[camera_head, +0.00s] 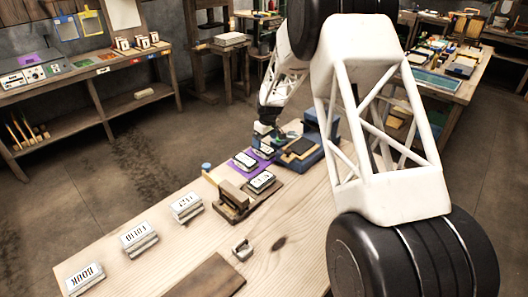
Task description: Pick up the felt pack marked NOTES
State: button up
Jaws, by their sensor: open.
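Several small packs with white, black-lettered tops are on the wooden bench. Three pale ones stand in a row at the left: a front pack (85,278), a middle pack (139,238) and a back pack (186,207). Another pack (261,182) lies on a brown wooden fixture, and one (245,160) lies on a purple piece. The lettering is too small for me to tell surely which one reads NOTES. My gripper (265,138) is small at the far end of the bench, pointing down, open, above or beside a further pack (265,150); I cannot tell whether they touch.
A blue press-like device (308,146) stands right of my gripper. The brown fixture (232,200), a small metal piece (242,250) and a brown board (200,278) are nearer on the bench (290,215). My arm hides the right side.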

aim_at(264, 148)
jog(key=shift+f, duration=0.25)
jog(key=shift+w+a+f, duration=0.1)
jog(key=shift+a+f, duration=0.05)
jog(key=shift+f, duration=1.1)
jog(key=shift+w+a+f, duration=0.1)
jog(key=shift+f, duration=1.1)
jog(key=shift+c, duration=0.4)
jog(key=c, duration=1)
